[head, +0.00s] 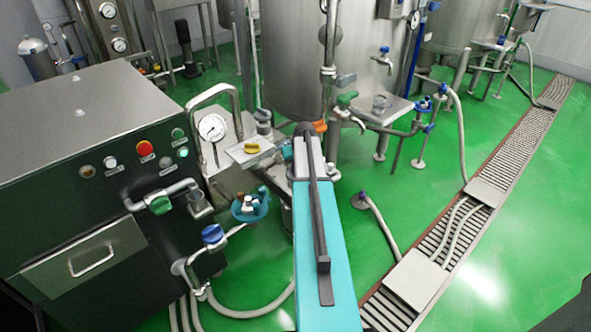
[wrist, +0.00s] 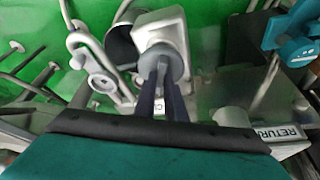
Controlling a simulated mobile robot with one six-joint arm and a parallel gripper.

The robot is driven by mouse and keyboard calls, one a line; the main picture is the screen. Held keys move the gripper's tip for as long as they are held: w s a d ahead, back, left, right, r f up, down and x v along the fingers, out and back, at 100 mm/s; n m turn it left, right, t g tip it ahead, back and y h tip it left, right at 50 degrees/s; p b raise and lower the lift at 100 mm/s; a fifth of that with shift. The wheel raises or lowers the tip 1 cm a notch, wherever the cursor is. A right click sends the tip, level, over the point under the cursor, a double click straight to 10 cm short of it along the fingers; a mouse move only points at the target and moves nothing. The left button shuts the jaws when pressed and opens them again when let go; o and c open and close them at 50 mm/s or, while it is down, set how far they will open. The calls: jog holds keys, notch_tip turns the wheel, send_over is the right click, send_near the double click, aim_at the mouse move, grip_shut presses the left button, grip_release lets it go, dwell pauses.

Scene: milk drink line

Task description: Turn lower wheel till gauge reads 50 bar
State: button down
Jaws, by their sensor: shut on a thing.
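A blue-teal handwheel (head: 250,205) sits lower, left of my arm; a teal wheel also shows at the upper right of the wrist view (wrist: 293,42), apart from my fingers. In the wrist view my gripper (wrist: 165,82) has its two dark fingers shut on a grey rounded part (wrist: 165,62) in front of a pale metal body. I cannot tell whether this part is the lower wheel. My arm hides the gripper in the head view.
The dark cabinet (head: 85,125) with buttons stands left. A steel tank (head: 300,60) stands behind.

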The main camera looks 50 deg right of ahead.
jog(key=shift+w+a+m+g+h+b, duration=0.1)
jog(key=shift+m+g+h+b, duration=0.2)
jog(key=shift+m, duration=0.7)
jog(key=shift+a+m+g+h+b, duration=0.1)
jog(key=shift+m+g+h+b, duration=0.15)
jog(key=shift+m, duration=0.75)
jog(key=shift+d, duration=0.1)
jog(key=c, duration=1.8)
grip_release()
jog(key=shift+b+v, duration=1)
jog(key=shift+v, duration=5.95)
jog(key=shift+f, duration=0.1)
